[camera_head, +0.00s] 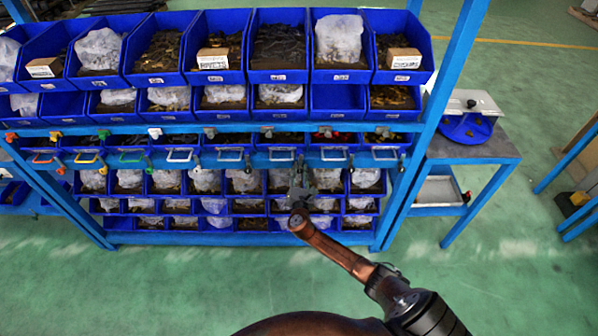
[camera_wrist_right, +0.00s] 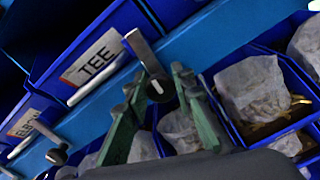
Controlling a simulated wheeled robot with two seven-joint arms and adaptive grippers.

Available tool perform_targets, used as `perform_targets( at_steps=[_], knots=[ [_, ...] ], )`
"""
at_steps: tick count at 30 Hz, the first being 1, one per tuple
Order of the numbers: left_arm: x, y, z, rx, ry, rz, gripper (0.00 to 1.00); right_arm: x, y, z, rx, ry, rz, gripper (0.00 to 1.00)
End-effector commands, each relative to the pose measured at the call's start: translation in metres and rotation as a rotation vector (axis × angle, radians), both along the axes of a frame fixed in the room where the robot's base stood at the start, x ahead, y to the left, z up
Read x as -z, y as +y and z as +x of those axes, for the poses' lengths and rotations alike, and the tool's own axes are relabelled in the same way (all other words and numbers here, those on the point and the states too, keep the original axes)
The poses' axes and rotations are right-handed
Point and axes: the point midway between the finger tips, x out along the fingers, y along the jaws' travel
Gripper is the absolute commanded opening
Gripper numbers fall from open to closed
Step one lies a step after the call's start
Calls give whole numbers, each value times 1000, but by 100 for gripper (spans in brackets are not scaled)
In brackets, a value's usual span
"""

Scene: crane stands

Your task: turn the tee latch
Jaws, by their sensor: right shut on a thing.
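The tee latch (camera_wrist_right: 143,58) is a grey lever in the right wrist view, with a round dark end between my fingers. It slants up and left, beside the blue drawer front with the white TEE label (camera_wrist_right: 93,57) and its metal handle. My right gripper (camera_wrist_right: 157,86) has green fingers on both sides of the latch's lower end and is shut on it. In the head view my right gripper (camera_head: 299,182) reaches the rack at the blue rail. There it covers the spot, and I cannot make out the latch. My left gripper is out of view.
The blue rack (camera_head: 440,75) holds rows of blue bins, with a row of handled drawers in the middle. A second labelled drawer (camera_wrist_right: 22,122) lies lower left in the wrist view. Bagged parts (camera_wrist_right: 252,88) sit close beside my fingers. A side table (camera_head: 470,150) stands right.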

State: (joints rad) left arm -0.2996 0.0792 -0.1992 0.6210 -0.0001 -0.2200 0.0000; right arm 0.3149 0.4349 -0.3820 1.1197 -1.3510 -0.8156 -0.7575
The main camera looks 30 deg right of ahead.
Motion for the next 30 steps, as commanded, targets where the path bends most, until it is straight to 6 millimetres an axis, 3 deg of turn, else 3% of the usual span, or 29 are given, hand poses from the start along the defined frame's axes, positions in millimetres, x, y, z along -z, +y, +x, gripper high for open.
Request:
perform_targets(
  at_steps=[30],
  knots=[
    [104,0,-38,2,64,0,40,10,-1,-1,1,-488,803,0]
  ],
)
